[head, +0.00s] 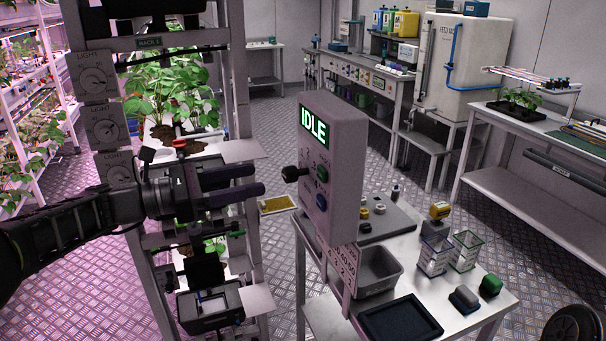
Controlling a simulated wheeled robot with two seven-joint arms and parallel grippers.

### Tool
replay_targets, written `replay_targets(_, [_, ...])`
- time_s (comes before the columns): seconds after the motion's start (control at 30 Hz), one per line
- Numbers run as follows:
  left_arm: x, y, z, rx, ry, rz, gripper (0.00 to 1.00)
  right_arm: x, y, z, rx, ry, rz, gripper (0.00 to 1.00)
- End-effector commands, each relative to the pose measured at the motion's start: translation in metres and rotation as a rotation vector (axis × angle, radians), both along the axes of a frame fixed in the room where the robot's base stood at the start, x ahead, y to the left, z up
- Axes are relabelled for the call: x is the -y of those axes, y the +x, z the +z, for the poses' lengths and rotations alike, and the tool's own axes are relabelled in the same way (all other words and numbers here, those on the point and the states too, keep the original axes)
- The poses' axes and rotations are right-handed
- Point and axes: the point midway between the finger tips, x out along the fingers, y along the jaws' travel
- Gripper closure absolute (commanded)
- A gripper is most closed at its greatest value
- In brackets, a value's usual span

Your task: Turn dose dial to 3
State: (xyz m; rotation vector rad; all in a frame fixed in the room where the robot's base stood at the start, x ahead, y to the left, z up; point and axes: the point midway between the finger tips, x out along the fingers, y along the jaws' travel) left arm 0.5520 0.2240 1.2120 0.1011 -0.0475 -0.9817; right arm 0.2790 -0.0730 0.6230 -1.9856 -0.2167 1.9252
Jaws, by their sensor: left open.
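A grey dosing box (347,165) stands over the small white table, with its front facing left. Its lit display (313,124) reads IDLE. A black dial (293,173) sticks out from its front, with small markings near it that I cannot read. A green button (322,172) and a blue button (321,202) sit beside the dial. My left gripper (258,180) is open and empty, pointing right. Its two dark fingers end just left of the dial, apart from it in the picture. The dial's pointer setting cannot be made out.
The small table (480,309) holds a grey bin (377,272), a black tray (400,318), clear containers (434,254) and small coloured items. A rack (241,90) with plants and light dials stands behind my left gripper. Open floor lies behind the box.

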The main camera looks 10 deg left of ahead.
Motion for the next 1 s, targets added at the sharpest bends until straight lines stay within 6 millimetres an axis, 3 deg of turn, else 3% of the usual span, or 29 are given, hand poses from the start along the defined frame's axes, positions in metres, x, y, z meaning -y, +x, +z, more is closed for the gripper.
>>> replay_targets(0.53, [0.009,-0.001,0.000,-0.047,-0.039,-0.025,0.51,0.000,0.000,0.001,0.000,0.000,0.000,0.26])
replay_targets(1.0, [0.063,0.032,0.001,-0.046,-0.038,-0.026,0.51,0.000,0.000,0.011,-0.001,0.000,0.000,0.26])
